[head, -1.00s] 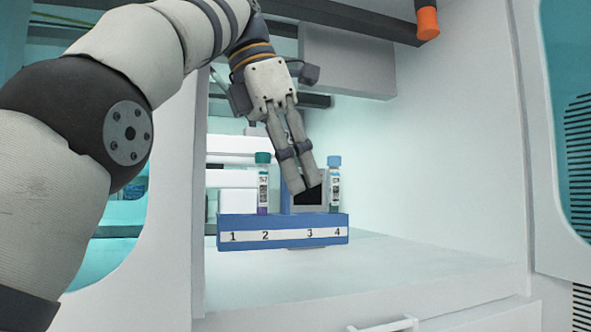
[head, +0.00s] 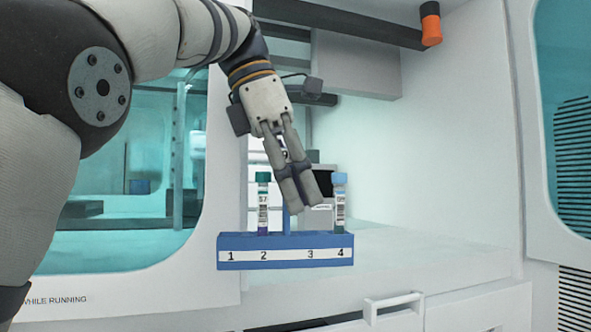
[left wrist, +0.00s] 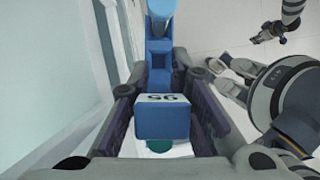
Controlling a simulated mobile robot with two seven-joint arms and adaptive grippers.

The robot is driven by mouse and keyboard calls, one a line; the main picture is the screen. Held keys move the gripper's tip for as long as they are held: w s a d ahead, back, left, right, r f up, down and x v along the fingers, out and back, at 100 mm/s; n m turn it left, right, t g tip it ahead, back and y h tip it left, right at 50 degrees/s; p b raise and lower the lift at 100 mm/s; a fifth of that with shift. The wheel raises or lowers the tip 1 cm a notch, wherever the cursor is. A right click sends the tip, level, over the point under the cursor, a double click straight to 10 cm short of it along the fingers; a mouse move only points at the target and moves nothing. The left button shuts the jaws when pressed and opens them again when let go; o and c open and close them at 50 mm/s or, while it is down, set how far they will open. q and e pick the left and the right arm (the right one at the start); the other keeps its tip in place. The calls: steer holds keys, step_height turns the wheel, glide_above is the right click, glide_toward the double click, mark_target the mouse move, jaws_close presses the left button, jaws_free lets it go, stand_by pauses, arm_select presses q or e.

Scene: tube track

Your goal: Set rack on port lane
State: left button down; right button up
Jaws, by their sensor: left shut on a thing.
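The blue rack (head: 285,262) has a white strip numbered 1 to 4. A teal-capped tube (head: 263,200) stands in slot 2 and a blue-capped tube (head: 340,205) in slot 4; slots 1 and 3 look empty. My left gripper (head: 302,208) is shut on the rack's upright handle and holds the rack in the air, roughly level. In the left wrist view the handle's blue top (left wrist: 162,120) sits between the two fingers. The port lane cannot be made out. My right gripper does not show clearly in the head view; an arm with a gripper (left wrist: 262,35) shows in the left wrist view.
A white machine with an open bay surrounds the rack. A pale deck (head: 420,245) lies behind and right of it. A drawer handle (head: 393,305) juts out below. An orange-tipped part (head: 431,25) hangs at the top right. A teal window (head: 120,180) is at left.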

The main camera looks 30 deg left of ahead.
arm_select(q)
steer(key=s+d+f+m+g+y, duration=0.1)
steer(key=s+f+m+g, duration=0.1)
steer(key=f+m, duration=0.6)
steer(key=s+d+f+m+g+y, duration=0.1)
steer(key=f+m, duration=0.8)
steer(key=f, duration=1.1)
steer(key=s+d+f+m+g+y, duration=0.1)
steer(key=s+d+f+m+g, duration=0.2)
steer(key=f+m, duration=0.6)
step_height(320, 180, down, 6)
steer(key=shift+s+r+g, duration=0.15)
steer(key=shift+s+g, duration=0.45)
steer(key=shift+s, duration=0.2)
